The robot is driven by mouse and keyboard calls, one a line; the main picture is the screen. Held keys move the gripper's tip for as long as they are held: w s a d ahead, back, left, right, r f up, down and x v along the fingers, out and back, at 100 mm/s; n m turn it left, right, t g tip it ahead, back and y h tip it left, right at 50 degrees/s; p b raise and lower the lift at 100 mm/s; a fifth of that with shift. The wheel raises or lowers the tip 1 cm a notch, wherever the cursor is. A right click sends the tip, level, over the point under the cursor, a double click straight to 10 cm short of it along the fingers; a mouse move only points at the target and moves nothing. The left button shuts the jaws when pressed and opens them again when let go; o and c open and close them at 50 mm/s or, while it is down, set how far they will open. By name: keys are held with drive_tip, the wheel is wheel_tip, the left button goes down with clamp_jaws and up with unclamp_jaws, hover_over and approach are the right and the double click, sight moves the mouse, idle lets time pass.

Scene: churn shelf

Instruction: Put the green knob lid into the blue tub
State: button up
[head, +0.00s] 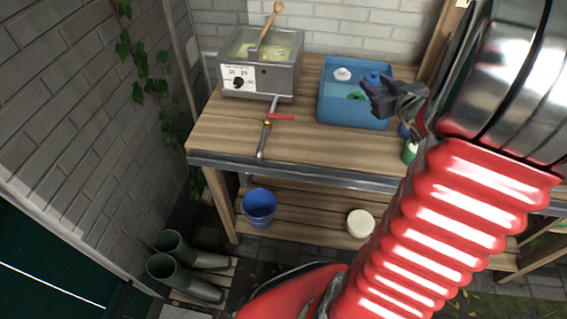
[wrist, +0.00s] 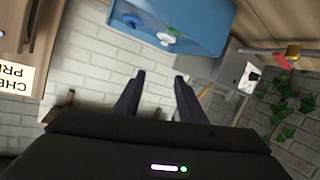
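The blue tub (head: 340,115) stands on the wooden bench, right of the steel machine. A green piece (head: 357,96), which looks like the green knob lid, lies inside it beside a white lid (head: 343,74) and a blue lid (head: 373,77). My gripper (head: 371,97) is over the tub's right side in the head view. Its two fingers are apart with nothing between them (wrist: 157,92). The green piece is partly hidden.
A steel machine (head: 262,80) with a wooden handle stands left of the tub. A tap-like pipe with a red handle (head: 280,117) is in front. A green-and-white container (head: 410,152) stands right, partly behind my arm. A blue bucket (head: 259,207) sits on the lower shelf.

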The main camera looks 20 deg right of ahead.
drive_tip(key=s+a+r+m+g+h, duration=0.1)
drive_tip(key=a+r+g, duration=0.15)
drive_tip(key=a, duration=0.55)
drive_tip(key=s+a+r+g+h, duration=0.1)
drive_tip(key=a+r+g, duration=0.15)
drive_tip(key=a, duration=0.45)
drive_tip(key=s+a+f+g+y, duration=0.1)
drive_tip(key=s+a+y, duration=0.1)
drive_tip(key=s+a, duration=0.5)
drive_tip(key=s+a+n+g+y, duration=0.1)
drive_tip(key=s+a+g+y, duration=0.1)
drive_tip(key=s+a, duration=0.6)
drive_tip(key=a+y, duration=0.1)
drive_tip(key=a, duration=0.5)
drive_tip(key=shift+s+f+g+y, duration=0.3)
drive_tip(key=shift+f, duration=0.1)
drive_tip(key=shift+d, duration=0.1)
drive_tip(key=shift+c, duration=0.7)
drive_tip(key=shift+d, duration=0.1)
